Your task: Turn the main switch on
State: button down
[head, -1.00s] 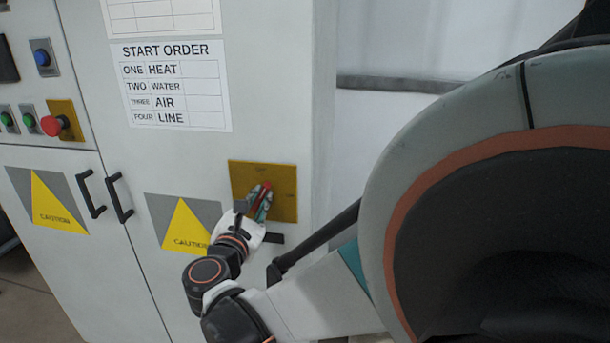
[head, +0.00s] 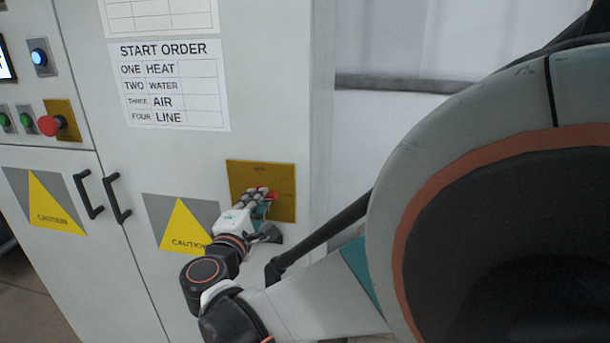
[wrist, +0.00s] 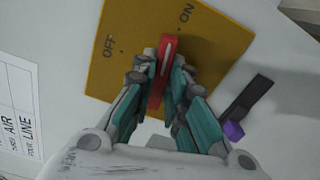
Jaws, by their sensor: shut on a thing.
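The main switch is a red rotary handle (wrist: 166,50) with a white line on it, set on a yellow plate (wrist: 222,48) marked OFF and ON. In the wrist view the handle stands roughly upright, its line pointing closer to ON than to OFF. In the head view the yellow plate (head: 285,208) is low on the cabinet's right door, and the red handle (head: 273,196) shows just past my fingers. My gripper (wrist: 161,75) is shut on the handle, one finger on each side. In the head view my gripper (head: 258,198) covers part of the handle.
A dark bar with a purple end (wrist: 234,130) sticks out beside the plate. Door handles (head: 117,198), a red push button (head: 50,126), a lit blue button (head: 39,57) and a lit screen (head: 5,62) are to the left. A START ORDER sheet (head: 168,88) hangs above.

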jog(key=shift+m, duration=1)
jog(key=shift+f, duration=0.1)
jog(key=c, duration=1.6)
grip_release()
